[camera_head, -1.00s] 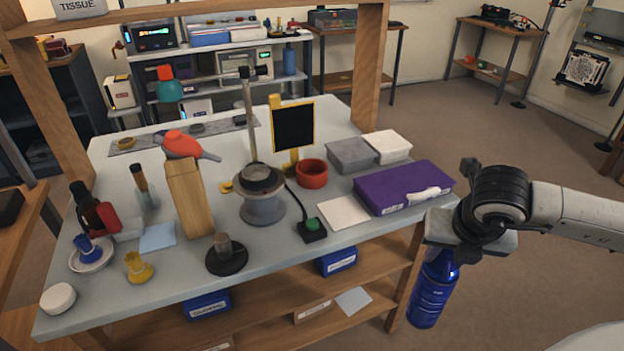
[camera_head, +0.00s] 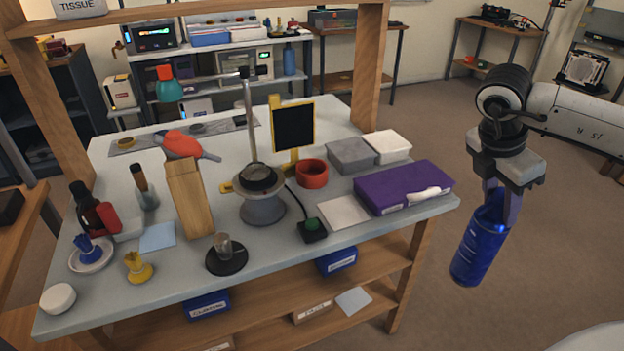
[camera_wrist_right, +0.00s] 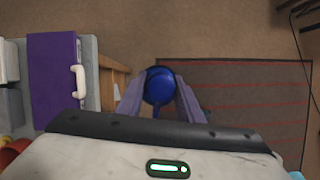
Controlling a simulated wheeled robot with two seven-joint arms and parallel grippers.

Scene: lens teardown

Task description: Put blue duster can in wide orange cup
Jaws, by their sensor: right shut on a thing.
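The blue duster can (camera_head: 478,246) hangs in the air to the right of the bench, tilted, with its lower end toward the left. My right gripper (camera_head: 501,204) is shut on its upper end. In the right wrist view the can (camera_wrist_right: 158,87) shows end-on between the two fingers. The wide orange cup (camera_head: 312,174), red-orange and short, stands on the bench between the yellow-framed black panel and the grey box. The can is well to the right of the cup. My left gripper is not in view.
A purple case (camera_head: 404,187) with a white handle lies on the bench's right side, between the can and the cup. A grey box (camera_head: 351,155) and a white box (camera_head: 388,146) stand behind it. A metal stand (camera_head: 262,205) is left of the cup. Floor below the can is clear.

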